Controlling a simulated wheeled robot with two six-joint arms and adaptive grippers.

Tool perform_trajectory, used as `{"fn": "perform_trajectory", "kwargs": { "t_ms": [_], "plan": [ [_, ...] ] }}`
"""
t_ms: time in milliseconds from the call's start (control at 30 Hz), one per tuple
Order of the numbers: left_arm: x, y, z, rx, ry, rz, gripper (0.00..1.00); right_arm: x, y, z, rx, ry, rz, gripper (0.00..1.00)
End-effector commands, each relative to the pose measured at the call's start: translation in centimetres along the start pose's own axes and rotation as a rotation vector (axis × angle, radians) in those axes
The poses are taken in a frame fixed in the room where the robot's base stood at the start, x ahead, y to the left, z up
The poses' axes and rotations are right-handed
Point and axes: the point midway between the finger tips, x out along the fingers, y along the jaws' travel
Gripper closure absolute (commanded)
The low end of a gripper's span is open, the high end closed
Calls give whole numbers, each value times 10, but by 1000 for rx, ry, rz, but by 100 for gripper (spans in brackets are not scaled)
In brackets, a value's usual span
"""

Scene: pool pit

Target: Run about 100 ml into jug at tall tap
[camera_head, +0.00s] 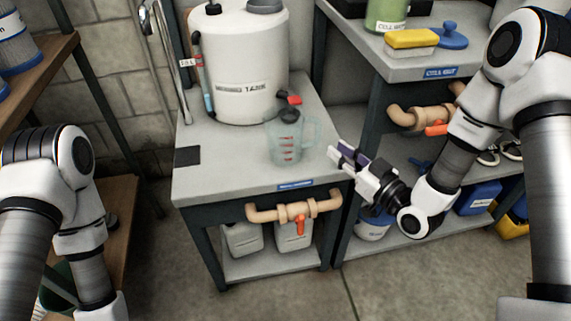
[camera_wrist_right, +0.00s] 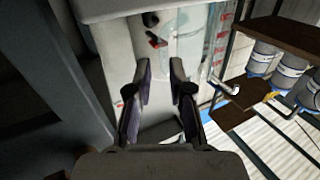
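The clear measuring jug (camera_head: 287,151) with red markings stands upright on the grey bench beneath the tap (camera_head: 291,99) with a red handle. The tap is at the front of the large white tank (camera_head: 245,85). Its dark spout is over the jug's mouth. I cannot tell whether any water is in the jug. My right gripper (camera_head: 337,161) is open and empty, right of the jug and apart from it, near the bench's right edge. In the right wrist view its fingers (camera_wrist_right: 158,88) are spread, with the jug (camera_wrist_right: 188,45) beyond them. My left gripper is out of the head view.
The bench top (camera_head: 215,178) has free room in front and left of the jug. A pipe with an orange valve (camera_head: 300,225) runs under its front edge. A yellow sponge (camera_head: 412,39) and a blue brush (camera_head: 451,37) lie on the higher right bench. A wooden shelf stands left.

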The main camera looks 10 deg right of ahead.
Motion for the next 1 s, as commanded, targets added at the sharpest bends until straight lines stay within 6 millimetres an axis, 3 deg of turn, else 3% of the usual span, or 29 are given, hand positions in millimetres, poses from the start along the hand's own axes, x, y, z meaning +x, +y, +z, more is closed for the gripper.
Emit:
{"fn": "perform_trajectory", "kwargs": {
  "t_ms": [500,700,733,800,1000],
  "plan": [
    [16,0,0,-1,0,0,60,75,-3,2,-4,1,-3,80],
    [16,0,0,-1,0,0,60,77,-2,2,-1,-1,0,80],
    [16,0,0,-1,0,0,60,77,-2,2,-1,-1,0,83],
    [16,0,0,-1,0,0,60,77,-2,2,-1,-1,0,100],
    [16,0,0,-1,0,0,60,77,-2,2,-1,-1,-1,100]
  ]
}}
